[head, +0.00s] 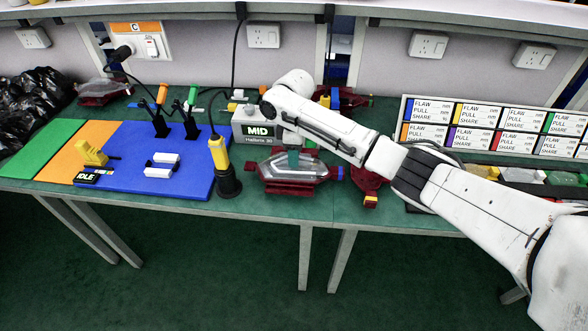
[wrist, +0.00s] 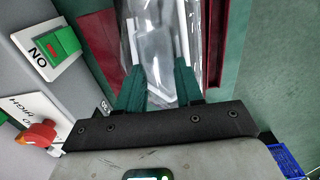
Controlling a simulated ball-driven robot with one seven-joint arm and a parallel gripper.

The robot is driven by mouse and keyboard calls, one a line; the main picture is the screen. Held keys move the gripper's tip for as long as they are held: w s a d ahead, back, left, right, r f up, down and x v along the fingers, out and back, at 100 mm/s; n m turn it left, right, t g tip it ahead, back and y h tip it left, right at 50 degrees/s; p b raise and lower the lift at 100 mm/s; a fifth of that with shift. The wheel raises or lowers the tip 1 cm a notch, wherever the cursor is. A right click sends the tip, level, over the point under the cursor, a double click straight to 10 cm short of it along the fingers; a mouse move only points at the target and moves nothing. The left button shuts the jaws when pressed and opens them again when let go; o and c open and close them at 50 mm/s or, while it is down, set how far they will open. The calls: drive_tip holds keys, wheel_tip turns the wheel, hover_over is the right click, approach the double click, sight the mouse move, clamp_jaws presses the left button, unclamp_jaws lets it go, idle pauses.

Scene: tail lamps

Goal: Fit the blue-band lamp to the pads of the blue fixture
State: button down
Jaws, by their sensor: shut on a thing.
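In the wrist view the teal fingers (wrist: 160,85) close on both sides of the clear lamp body (wrist: 155,45); the rest of the lamp is cut off or hidden. The blue fixture (head: 130,182) is a blue board to the left, with two white pads (head: 163,160) that are empty.
A black-and-yellow tool (head: 222,165) stands upright between fixture and lamp.

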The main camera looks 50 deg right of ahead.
drive_tip(key=shift+r, duration=0.1)
idle(0.6)
drive_tip(key=shift+r, duration=0.2)
drive_tip(key=r, duration=0.3)
drive_tip(key=shift+s+a+r, duration=0.25)
drive_tip(key=shift+r, duration=0.1)
drive_tip(key=s+a+r+p, duration=0.4)
drive_tip(key=s+a+r, duration=0.4)
drive_tip(key=s+r, duration=0.1)
drive_tip(key=shift+s, duration=0.85)
